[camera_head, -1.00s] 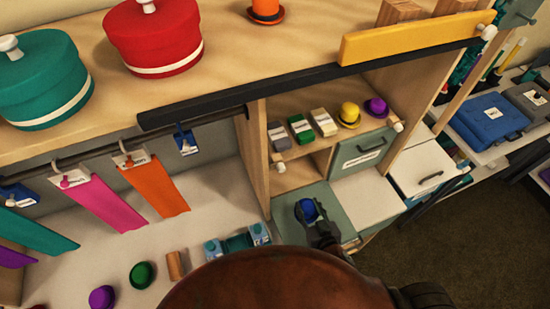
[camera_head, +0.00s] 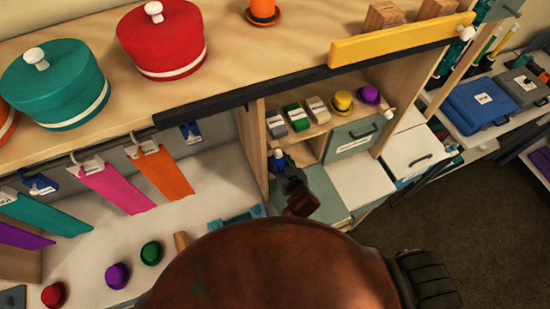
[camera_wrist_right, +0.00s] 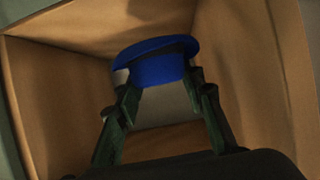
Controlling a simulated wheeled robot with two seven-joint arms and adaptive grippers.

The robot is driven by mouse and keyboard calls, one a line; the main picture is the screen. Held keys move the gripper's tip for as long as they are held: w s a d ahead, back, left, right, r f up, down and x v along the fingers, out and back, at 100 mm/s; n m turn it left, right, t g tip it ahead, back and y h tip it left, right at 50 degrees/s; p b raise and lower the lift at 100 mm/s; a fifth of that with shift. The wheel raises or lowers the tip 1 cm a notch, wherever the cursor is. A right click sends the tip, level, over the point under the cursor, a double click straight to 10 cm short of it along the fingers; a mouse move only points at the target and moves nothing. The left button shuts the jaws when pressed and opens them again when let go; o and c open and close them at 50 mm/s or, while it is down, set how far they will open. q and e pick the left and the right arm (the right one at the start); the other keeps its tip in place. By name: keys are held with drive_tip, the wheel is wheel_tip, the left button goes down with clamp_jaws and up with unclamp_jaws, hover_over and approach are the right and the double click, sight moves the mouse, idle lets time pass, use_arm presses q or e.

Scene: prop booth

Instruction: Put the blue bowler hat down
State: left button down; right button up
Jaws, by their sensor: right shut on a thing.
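The blue bowler hat (camera_wrist_right: 158,62) is between the two fingertips of my right gripper (camera_wrist_right: 160,84) in the right wrist view. The fingers are shut on it. The hat is inside a wooden cubby (camera_wrist_right: 245,60), with walls on both sides and a back wall behind it. I cannot tell whether the hat touches the cubby floor. In the head view my right gripper (camera_head: 289,178) reaches into the opening under the small shelf, and only a bit of blue shows at its tip. My left gripper is not in view.
The small shelf above holds a yellow hat (camera_head: 342,101), a purple hat (camera_head: 368,94) and several packets (camera_head: 296,117). A green-grey drawer (camera_head: 352,139) sits right of the cubby. A green-grey surface (camera_head: 326,192) below is clear. Green (camera_head: 151,252) and purple (camera_head: 117,275) hats stand lower left.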

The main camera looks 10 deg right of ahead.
sight(281, 171)
drive_tip(key=w, duration=0.4)
drive_tip(key=shift+a+r, duration=0.1)
drive_tip(key=shift+a, duration=0.25)
drive_tip(key=f, duration=0.2)
drive_tip(key=shift+w+f, duration=0.2)
drive_tip(key=shift+f, duration=0.6)
drive_tip(key=shift+w+a+f, duration=0.1)
drive_tip(key=shift+w+f, duration=0.05)
drive_tip(key=shift+f, duration=1.7)
drive_tip(key=o, duration=1)
drive_tip(key=v, duration=1.2)
